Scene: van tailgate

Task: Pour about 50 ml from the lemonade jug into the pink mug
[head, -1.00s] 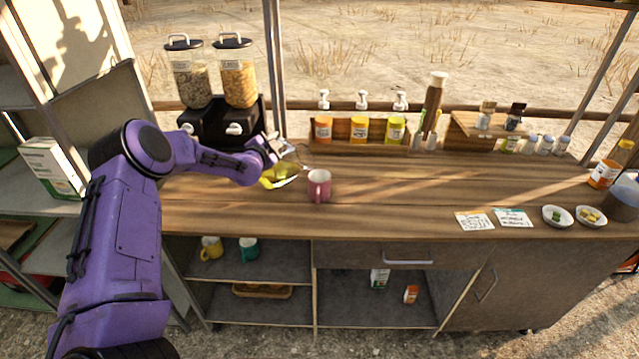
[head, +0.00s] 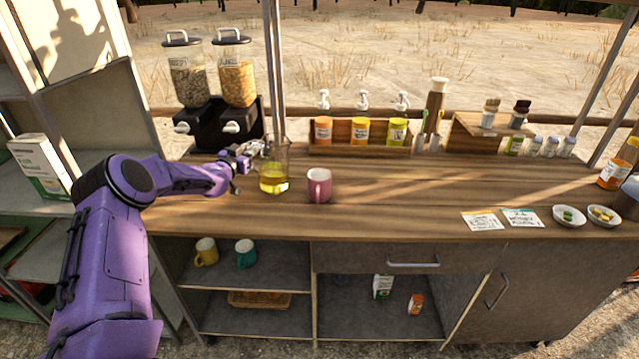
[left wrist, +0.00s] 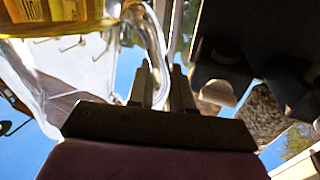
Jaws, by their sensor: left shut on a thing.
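The lemonade jug (head: 274,180) is clear, with yellow liquid in its lower part. It looks about upright, just left of the pink mug, at or just above the counter; I cannot tell if it touches. My left gripper (head: 254,151) is shut on its handle. The left wrist view shows the glass handle (left wrist: 150,45) at the fingers (left wrist: 158,82) and yellow liquid (left wrist: 60,25) at the upper left. The pink mug (head: 319,187) stands upright on the counter, apart from the jug. I cannot see liquid in the mug. My right gripper is not in view.
Two dispensers (head: 213,85) stand behind the jug at the back left. A wooden rack of pump bottles (head: 360,135) stands behind the mug. Cards (head: 502,220) and small bowls (head: 569,216) lie at the right. The counter (head: 400,190) right of the mug is clear.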

